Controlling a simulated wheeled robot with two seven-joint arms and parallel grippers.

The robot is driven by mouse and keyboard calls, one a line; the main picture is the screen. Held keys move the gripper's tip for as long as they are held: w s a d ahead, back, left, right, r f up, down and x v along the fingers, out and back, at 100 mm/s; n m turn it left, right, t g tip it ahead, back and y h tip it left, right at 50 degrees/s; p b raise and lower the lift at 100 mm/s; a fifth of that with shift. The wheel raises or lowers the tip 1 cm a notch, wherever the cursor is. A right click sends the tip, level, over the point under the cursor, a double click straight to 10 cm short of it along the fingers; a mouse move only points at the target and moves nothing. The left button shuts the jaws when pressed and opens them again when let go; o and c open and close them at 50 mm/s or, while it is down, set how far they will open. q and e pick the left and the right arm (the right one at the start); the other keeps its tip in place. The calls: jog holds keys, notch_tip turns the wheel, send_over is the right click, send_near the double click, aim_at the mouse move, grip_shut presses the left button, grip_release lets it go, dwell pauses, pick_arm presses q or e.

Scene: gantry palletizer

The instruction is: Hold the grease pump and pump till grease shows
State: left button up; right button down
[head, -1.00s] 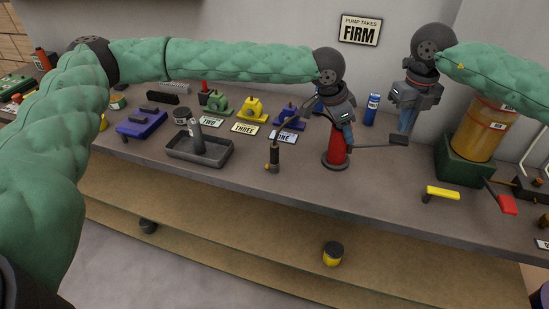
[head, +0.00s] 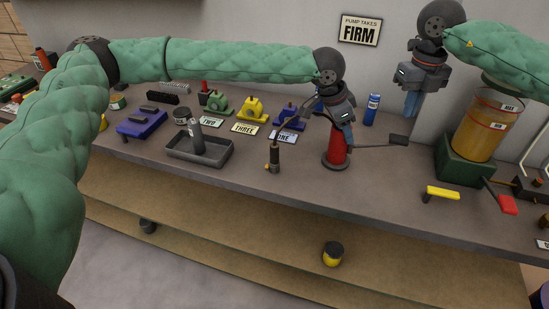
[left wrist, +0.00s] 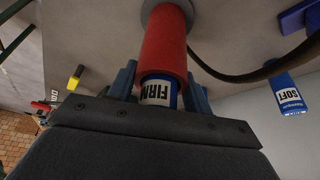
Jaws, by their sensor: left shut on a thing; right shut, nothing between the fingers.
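The red grease pump (head: 336,152) stands upright on the bench. My left gripper (head: 338,118) is shut on its upper part; in the left wrist view the red barrel (left wrist: 165,45) and a blue cartridge marked FIRM (left wrist: 160,92) sit between the fingers. The pump's lever sticks out to the right and ends in a dark pad (head: 398,140). My right gripper (head: 411,104) is shut and empty, above the pad and apart from it. A hose leads from the pump to a dark upright fitting (head: 273,158); it is too small to tell whether grease shows there.
A wall sign (head: 359,30) reads PUMP TAKES FIRM. A blue cartridge (head: 372,109) stands behind, marked SOFT in the left wrist view (left wrist: 289,97). A grey tray (head: 182,155) is left of the fitting. A tan drum (head: 486,127) and yellow-handled item (head: 442,193) are at right.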

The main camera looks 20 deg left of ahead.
pick_arm(q)
jog(key=o, duration=1.2)
jog(key=shift+r, duration=0.1)
jog(key=shift+o, duration=1.4)
jog(key=v, duration=1.1)
jog(key=shift+a+r, duration=0.2)
jog(key=shift+r, duration=0.15)
jog(key=shift+s, duration=0.15)
